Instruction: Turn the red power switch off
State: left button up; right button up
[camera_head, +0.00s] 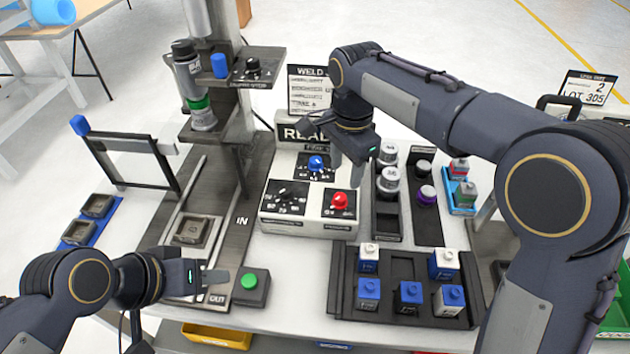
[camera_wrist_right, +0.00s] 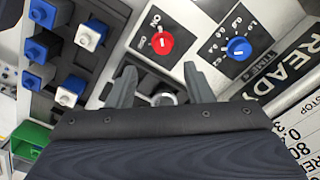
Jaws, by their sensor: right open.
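The red power switch (camera_head: 339,201) is a round red knob on a black plate at the front right of the white weld control box (camera_head: 300,223). It also shows in the right wrist view (camera_wrist_right: 162,43), with a white mark on its face and an "ON" label beside it. My right gripper (camera_head: 348,160) is open and empty, above and behind the red knob. In the right wrist view its fingers (camera_wrist_right: 158,82) are apart, and the knob is beyond their tips, untouched. My left gripper (camera_head: 212,286) is low at the left, near the green button; its jaw opening is unclear.
A blue knob (camera_head: 316,164) and a black knob (camera_head: 284,194) share the box with the red one. A green button (camera_head: 250,283) stands in front of it. A dark tray (camera_head: 340,290) with blue and white blocks lies at front right. Bottles (camera_head: 388,180) stand right of the box.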

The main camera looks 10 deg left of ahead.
aim_at(340, 196)
jog(key=shift+w+a+f, duration=0.1)
jog(key=shift+a+f, duration=0.15)
jog(key=shift+a, duration=0.2)
notch_tip(340, 196, down, 8)
jog(key=shift+d+r, duration=0.15)
jog(key=shift+r, duration=0.1)
jog(key=c, duration=1)
